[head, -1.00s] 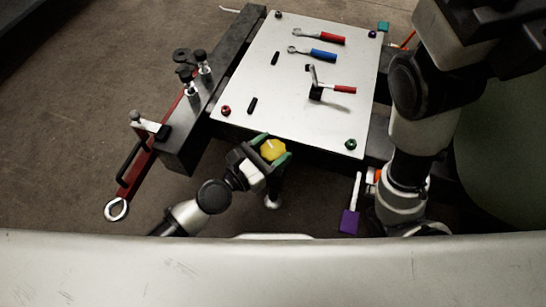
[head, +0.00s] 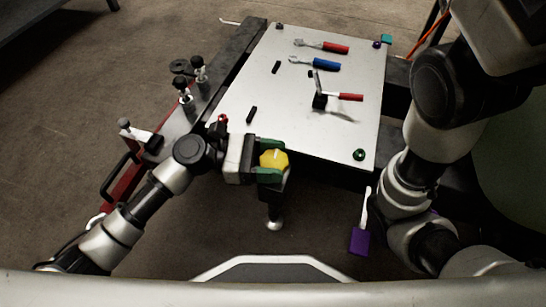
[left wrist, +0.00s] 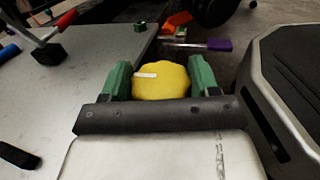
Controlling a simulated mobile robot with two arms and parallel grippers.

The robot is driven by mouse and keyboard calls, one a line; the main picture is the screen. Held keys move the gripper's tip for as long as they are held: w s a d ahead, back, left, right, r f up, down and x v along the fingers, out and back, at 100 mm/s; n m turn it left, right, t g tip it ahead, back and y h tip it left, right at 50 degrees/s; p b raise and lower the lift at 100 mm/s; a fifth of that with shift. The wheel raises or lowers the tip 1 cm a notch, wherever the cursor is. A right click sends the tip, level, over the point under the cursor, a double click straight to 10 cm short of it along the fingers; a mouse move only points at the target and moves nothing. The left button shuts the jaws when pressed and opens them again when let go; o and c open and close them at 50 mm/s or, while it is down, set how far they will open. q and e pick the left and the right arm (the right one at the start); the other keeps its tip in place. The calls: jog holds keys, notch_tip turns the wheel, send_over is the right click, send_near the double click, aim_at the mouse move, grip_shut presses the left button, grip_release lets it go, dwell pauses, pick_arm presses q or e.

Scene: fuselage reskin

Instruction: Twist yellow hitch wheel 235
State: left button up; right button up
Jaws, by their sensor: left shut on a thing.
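The yellow hitch wheel (head: 273,160) is a lobed knob with a white mark on its face, at the front edge of the white panel. It also shows in the left wrist view (left wrist: 172,84), with the white mark toward its left side. My left gripper (head: 279,159) is shut on it, one green finger on each side. In the left wrist view the green fingers (left wrist: 160,80) flank the wheel at left and right. A dark block and a post with a pale foot (head: 274,222) show below the wheel. My right gripper is out of view; only its arm shows at right.
The white panel (head: 300,110) carries a red-handled tool (head: 335,48), a blue-handled tool (head: 325,64), a red-handled lever (head: 350,97) and small coloured knobs. A dark rail with clamps (head: 199,75) runs along its left. A purple block (head: 359,241) sits at lower right.

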pick_arm(q)
jog(key=shift+m+g+p, duration=0.4)
jog(key=shift+m+g, duration=0.5)
jog(key=shift+g, duration=0.5)
jog(key=shift+s+f+g+y, duration=0.1)
jog(key=shift+g+y, duration=0.2)
jog(key=o, duration=0.9)
